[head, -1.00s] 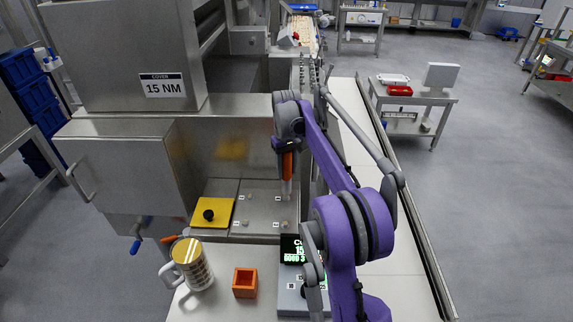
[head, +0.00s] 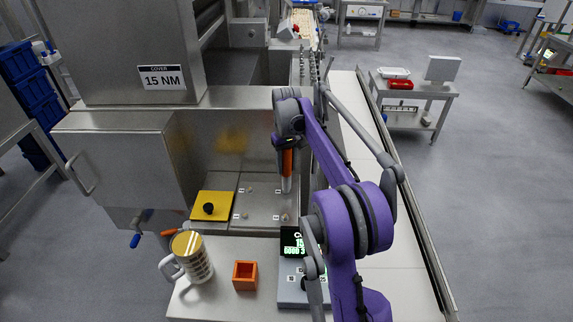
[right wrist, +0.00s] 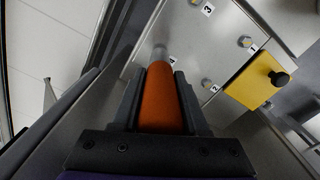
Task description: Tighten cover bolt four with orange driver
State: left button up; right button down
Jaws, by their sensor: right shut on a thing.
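My right gripper (head: 285,143) is shut on the handle of the orange driver (head: 287,163), which stands about upright over the back right of the steel cover plate (head: 262,203). In the right wrist view, the gripper (right wrist: 160,77) has its fingers on both sides of the orange handle (right wrist: 160,100). The driver's silver end is right beside the label 4 (right wrist: 172,60). Bolt four is hidden at that end, so I cannot tell whether they touch. Bolts show by label 1 (right wrist: 244,41) and label 2 (right wrist: 206,83). My left gripper is not in view.
A yellow plate with a black knob (head: 221,207) lies left of the cover plate. In front stand a mug (head: 191,258), an orange square holder (head: 245,275) and a grey unit with a lit display (head: 291,242). A steel housing marked 15 NM (head: 130,60) rises at left.

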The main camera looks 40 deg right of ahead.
aim_at(286, 157)
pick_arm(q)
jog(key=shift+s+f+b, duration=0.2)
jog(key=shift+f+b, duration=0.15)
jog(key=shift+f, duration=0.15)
pick_arm(e)
jog(key=shift+f, duration=0.85)
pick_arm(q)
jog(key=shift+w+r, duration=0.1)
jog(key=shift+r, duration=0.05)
pick_arm(e)
jog(key=shift+f, duration=0.15)
dwell(1.3)
jog(key=shift+r+p, duration=1.3)
jog(key=shift+r, duration=1.25)
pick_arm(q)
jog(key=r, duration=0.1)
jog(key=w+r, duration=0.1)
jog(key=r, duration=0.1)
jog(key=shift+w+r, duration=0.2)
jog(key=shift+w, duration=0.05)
pick_arm(e)
jog(key=shift+f, duration=0.1)
